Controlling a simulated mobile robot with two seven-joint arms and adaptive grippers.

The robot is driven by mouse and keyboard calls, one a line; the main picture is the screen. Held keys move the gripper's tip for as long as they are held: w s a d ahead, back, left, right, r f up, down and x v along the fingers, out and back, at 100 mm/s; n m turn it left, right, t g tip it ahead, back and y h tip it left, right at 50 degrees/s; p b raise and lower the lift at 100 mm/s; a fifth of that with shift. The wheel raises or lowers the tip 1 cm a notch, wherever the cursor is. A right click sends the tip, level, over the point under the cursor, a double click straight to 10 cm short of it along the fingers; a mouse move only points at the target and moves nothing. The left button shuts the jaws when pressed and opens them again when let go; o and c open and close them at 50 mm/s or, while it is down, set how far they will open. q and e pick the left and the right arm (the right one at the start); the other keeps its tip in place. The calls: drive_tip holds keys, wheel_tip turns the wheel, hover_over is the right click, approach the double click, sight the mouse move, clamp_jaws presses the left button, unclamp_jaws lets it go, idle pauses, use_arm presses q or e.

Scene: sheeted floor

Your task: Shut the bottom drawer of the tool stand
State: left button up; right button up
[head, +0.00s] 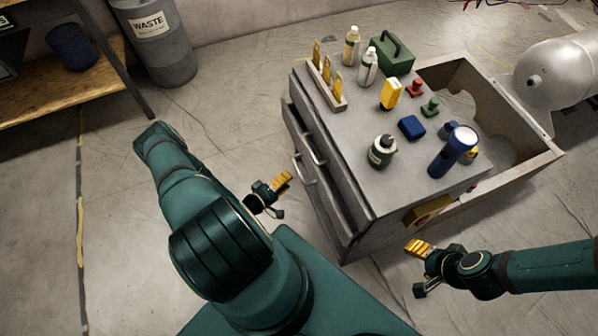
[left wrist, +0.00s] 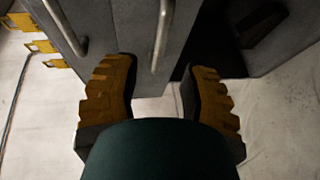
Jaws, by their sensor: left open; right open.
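The grey tool stand (head: 352,150) stands right of centre in the head view, with its drawer fronts facing left. Two bar handles show there: the upper handle (head: 318,148) and the lower handle (head: 303,170). The bottom drawer appears to stand out somewhat; its exact gap is hard to tell. My left gripper (head: 279,196) is open and empty, left of the drawer fronts. In the left wrist view its fingers (left wrist: 159,95) are apart, close to the end of one handle (left wrist: 162,38), with no clear contact. My right gripper (head: 416,269) is open and empty before the stand's near side.
On the stand top are bottles (head: 368,66), a blue flashlight (head: 452,152), a green toolbox (head: 391,55) and small items. An open tray (head: 533,168) juts from its right side. A waste bin (head: 157,42) stands at back left.

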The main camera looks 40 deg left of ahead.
sight(299, 170)
use_arm(q)
drive_tip(key=w, duration=0.2)
drive_tip(key=w+b, duration=0.1)
drive_tip(key=w, duration=0.1)
drive_tip(key=w+f, duration=0.1)
drive_tip(key=w, duration=0.1)
drive_tip(key=shift+w+d+f, duration=0.1)
drive_tip(key=shift+w+d, duration=0.15)
drive_tip(key=shift+w, duration=0.1)
drive_tip(key=shift+c, duration=0.3)
clamp_jaws()
